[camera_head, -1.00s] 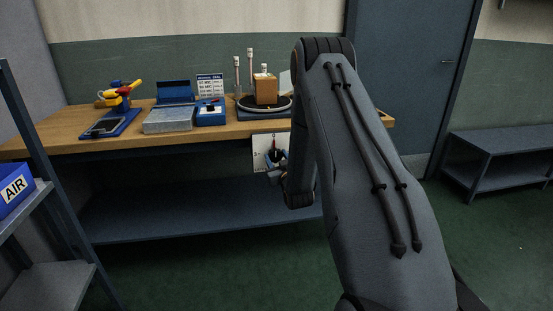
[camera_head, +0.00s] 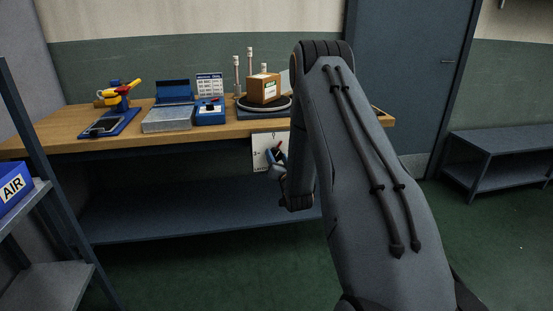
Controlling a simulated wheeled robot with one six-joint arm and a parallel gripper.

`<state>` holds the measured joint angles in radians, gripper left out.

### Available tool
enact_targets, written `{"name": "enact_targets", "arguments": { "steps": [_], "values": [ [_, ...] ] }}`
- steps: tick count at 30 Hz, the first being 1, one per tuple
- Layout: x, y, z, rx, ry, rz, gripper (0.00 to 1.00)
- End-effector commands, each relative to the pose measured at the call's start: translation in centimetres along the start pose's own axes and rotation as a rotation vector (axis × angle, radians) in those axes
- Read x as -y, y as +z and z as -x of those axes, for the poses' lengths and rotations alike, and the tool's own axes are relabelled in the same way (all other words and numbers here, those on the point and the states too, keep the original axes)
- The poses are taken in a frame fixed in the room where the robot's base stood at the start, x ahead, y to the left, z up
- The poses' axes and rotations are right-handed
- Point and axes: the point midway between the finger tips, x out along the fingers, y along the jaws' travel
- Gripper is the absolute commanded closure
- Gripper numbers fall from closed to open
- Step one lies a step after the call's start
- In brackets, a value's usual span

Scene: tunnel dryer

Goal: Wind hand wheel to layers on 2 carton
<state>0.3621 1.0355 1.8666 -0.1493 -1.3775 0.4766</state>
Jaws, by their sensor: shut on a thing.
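A brown carton (camera_head: 263,91) with a small label on its near face stands on a round dark turntable (camera_head: 248,109) at the right part of the bench. Below the bench edge hangs a white dial plate (camera_head: 258,143) with a mark at its top and another at its left. My gripper (camera_head: 277,156) is in front of this plate, turned at a slant, and is shut on the hand wheel. The wheel is mostly hidden by my gripper and arm. A red pointer (camera_head: 281,146) shows above the jaws, leaning to the right of upright.
On the wooden bench (camera_head: 60,142) stand two posts (camera_head: 237,75) behind the turntable, a blue control box (camera_head: 211,113), a printed card (camera_head: 209,85), a grey tray (camera_head: 167,120) and a yellow tool (camera_head: 117,94). A rack with a blue AIR bin (camera_head: 13,188) is at left.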

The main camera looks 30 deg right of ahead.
Motion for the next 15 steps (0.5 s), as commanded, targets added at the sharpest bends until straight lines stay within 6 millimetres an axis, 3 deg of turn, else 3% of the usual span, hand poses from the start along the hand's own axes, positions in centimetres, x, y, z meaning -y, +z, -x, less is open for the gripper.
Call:
{"name": "enact_targets", "arguments": {
  "steps": [15],
  "values": [
    [-0.17,0.16,0.01,-0.038,0.006,-0.487,0.76]
  ]
}}
